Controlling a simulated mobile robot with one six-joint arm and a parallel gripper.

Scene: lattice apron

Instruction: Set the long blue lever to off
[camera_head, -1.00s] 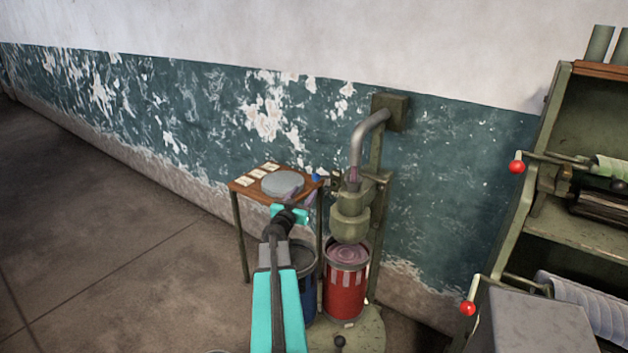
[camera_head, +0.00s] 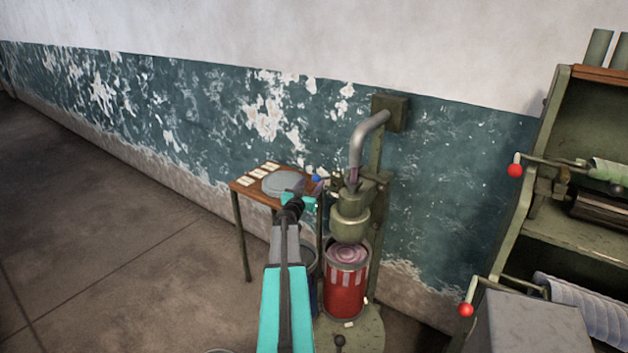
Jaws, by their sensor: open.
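A small blue piece (camera_head: 316,179), which may be the end of the blue lever, shows at the right edge of the small table, just left of the green machine (camera_head: 351,207). Its length and setting cannot be made out. My gripper (camera_head: 302,187) is at the end of my teal and grey arm, over the right side of the table and close to the blue piece. It is open, and its fingers are small and partly hidden by my wrist. Whether it touches the blue piece cannot be told.
A red striped can (camera_head: 346,292) stands under the machine's head, with a dark blue can (camera_head: 313,268) beside it, mostly behind my arm. The wooden table (camera_head: 243,186) holds a grey round lid (camera_head: 283,184) and pale cards. A green rack (camera_head: 521,228) with red-knobbed cranks is at right. Floor at left is clear.

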